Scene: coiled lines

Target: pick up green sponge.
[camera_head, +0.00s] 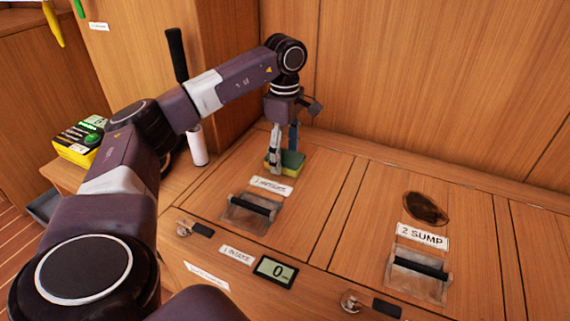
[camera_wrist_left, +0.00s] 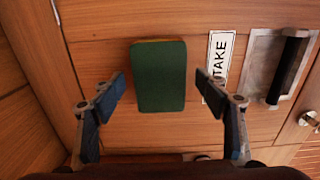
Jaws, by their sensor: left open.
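The green sponge (camera_head: 291,161) has a dark green top and a yellow layer below. It lies on the wooden panel by the intake label, near the back wall. In the left wrist view the sponge (camera_wrist_left: 158,76) is upright in the picture, between and slightly beyond the two fingertips. My left gripper (camera_head: 284,160) points down at the sponge, its fingers around it in the head view. The left gripper (camera_wrist_left: 160,92) is open, with a gap on each side of the sponge. Whether the fingertips are level with it is hard to tell. My right gripper is not in view.
The intake label (camera_head: 271,185) and a recessed handle (camera_head: 251,212) lie in front of the sponge. A white cylinder (camera_head: 197,146) and a yellow-black device (camera_head: 82,140) stand left. The wooden wall is close behind.

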